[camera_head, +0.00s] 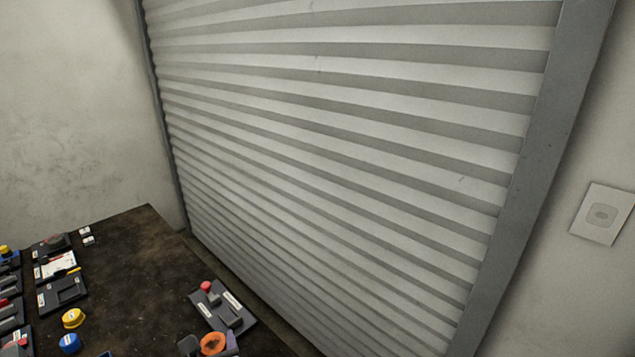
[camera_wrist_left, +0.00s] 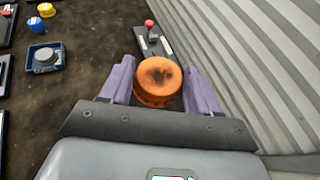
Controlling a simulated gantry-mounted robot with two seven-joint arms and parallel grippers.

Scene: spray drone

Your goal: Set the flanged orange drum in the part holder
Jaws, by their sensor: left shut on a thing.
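The orange drum (camera_wrist_left: 158,80) is between the two purple fingers of my left gripper (camera_wrist_left: 160,82), which is shut on it. Its worn round top faces the wrist camera, and its underside is hidden. In the head view the drum (camera_head: 213,343) and my left gripper (camera_head: 211,346) show at the bottom edge, partly cut off. A dark plate (camera_head: 239,317) with a red knob and white labels lies just beyond the drum; it also shows in the left wrist view (camera_wrist_left: 153,46). I cannot tell for sure which fixture is the part holder. My right gripper is not in view.
The brown table (camera_head: 130,270) carries a yellow cap (camera_head: 73,318), a blue cap (camera_head: 69,343) and several dark panels at the left. A blue-rimmed tray (camera_wrist_left: 29,66) stands left of the drum. A ribbed shutter (camera_head: 340,150) rises beyond the table. The table middle is mostly clear.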

